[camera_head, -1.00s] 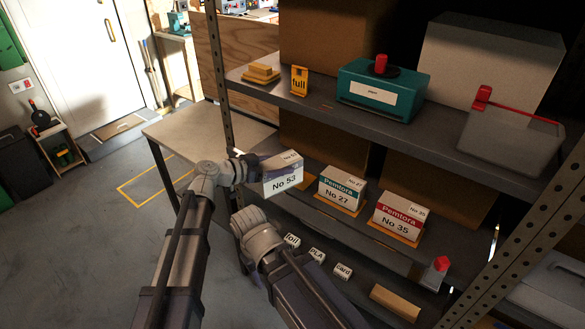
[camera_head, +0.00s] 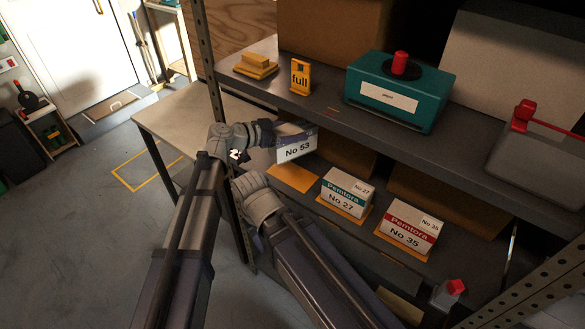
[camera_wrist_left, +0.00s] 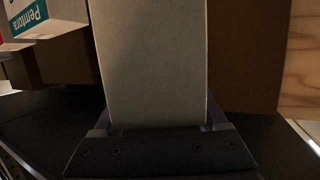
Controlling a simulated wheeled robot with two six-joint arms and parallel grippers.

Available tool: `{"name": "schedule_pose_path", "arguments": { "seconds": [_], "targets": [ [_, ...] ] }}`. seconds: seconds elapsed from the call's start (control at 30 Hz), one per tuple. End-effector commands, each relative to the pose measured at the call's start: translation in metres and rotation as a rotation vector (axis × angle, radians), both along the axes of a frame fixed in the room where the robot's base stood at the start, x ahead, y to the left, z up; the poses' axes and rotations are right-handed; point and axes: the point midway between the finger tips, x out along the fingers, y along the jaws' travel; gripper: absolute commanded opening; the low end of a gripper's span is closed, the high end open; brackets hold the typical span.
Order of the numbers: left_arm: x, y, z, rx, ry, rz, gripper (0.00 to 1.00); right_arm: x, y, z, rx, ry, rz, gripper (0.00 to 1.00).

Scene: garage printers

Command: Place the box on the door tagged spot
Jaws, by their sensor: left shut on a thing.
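A white box labelled No 53 (camera_head: 297,150) is in my left gripper (camera_head: 285,132), which is shut on it. The box hangs a little above an empty orange pad (camera_head: 293,178) on the lower shelf. In the left wrist view its pale face (camera_wrist_left: 152,65) fills the middle, between the fingers. The white door (camera_head: 60,50) stands at the far upper left, with a flat mat (camera_head: 110,105) on the floor at its foot. I cannot read a door tag on any spot. My right arm reaches in at the lower middle; its gripper does not show.
Pemtora boxes No 27 (camera_head: 346,193) and No 35 (camera_head: 406,228) stand on pads to the right. The upper shelf (camera_head: 330,112) overhangs them. A rack post (camera_head: 208,70) and a grey table (camera_head: 185,120) stand to the left. A yellow floor outline (camera_head: 128,188) surrounds bare floor.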

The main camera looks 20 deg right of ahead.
Motion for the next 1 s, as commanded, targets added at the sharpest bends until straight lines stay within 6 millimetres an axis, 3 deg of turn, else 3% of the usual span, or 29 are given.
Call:
{"name": "schedule_pose_path", "arguments": {
  "seconds": [0.47,0.77,1.0],
  "targets": [
    [0.000,0.000,-0.060,-0.001,0.001,0.000,0.00,0.000,0.000,-0.060,0.000,0.000,0.000,0.50],
    [0.000,0.000,-0.065,-0.001,0.001,0.000,0.00,0.000,0.000,-0.065,0.000,0.000,0.000,0.50],
    [0.000,0.000,-0.092,-0.001,0.001,0.000,0.00,0.000,0.000,-0.092,0.000,0.000,0.000,0.50]
  ]
}}
